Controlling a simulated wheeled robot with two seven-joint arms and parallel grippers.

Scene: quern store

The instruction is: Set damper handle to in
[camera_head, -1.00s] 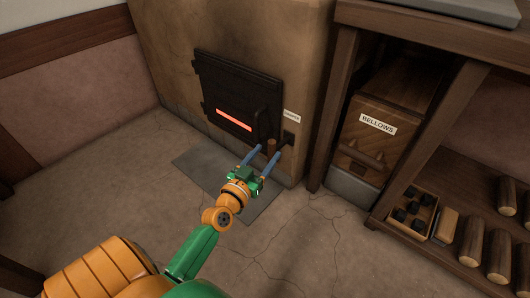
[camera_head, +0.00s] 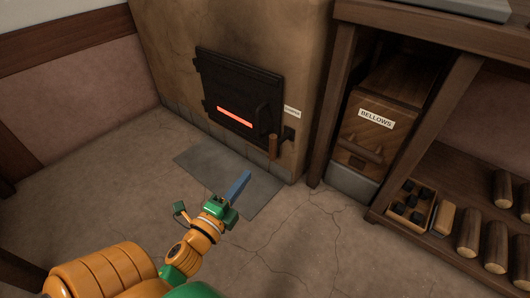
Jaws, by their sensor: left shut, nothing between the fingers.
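The damper handle is a short brown wooden grip (camera_head: 273,147) on the lower right of the stove front. It is beside a dark bracket (camera_head: 288,134), below a small white label (camera_head: 292,112) whose text is too small to read surely. My left gripper (camera_head: 248,174) is shut and empty, its blue fingers together over the grey floor plate. It is below and left of the grip in the picture, apart from it. My right gripper is not in view.
The stove has a black door (camera_head: 238,95) with a glowing slot. To the right, a wooden bellows box (camera_head: 377,125) stands under a bench. A crate of dark lumps (camera_head: 407,207) and several logs (camera_head: 497,245) lie on the lower shelf. The floor before the stove is clear.

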